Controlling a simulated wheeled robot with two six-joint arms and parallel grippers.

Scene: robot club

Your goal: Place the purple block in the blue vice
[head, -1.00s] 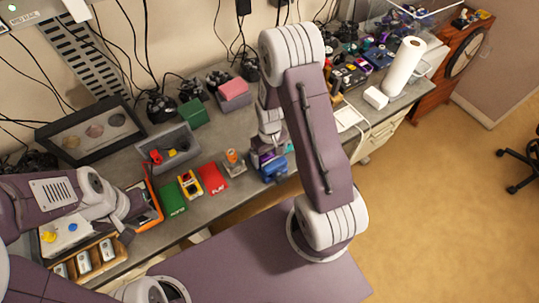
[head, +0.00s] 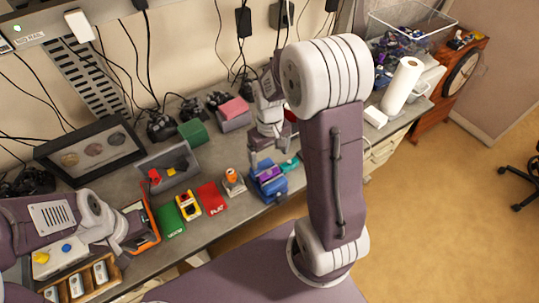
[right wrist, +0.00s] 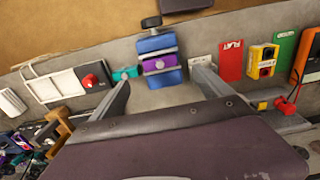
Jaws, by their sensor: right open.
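The blue vice (head: 270,189) stands on the bench near its front edge. The purple block (head: 269,172) sits between the vice's blue jaws; the block (right wrist: 160,63) and the vice (right wrist: 155,44) also show in the right wrist view. My right gripper (head: 270,152) is above and behind the vice.
A teal piece (head: 290,162) lies beside the vice. An orange-topped item (head: 232,181), a red card (head: 212,197), a yellow box (head: 188,205) and a green card (head: 170,221) lie to its left. A grey bin (head: 165,181) stands behind them.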

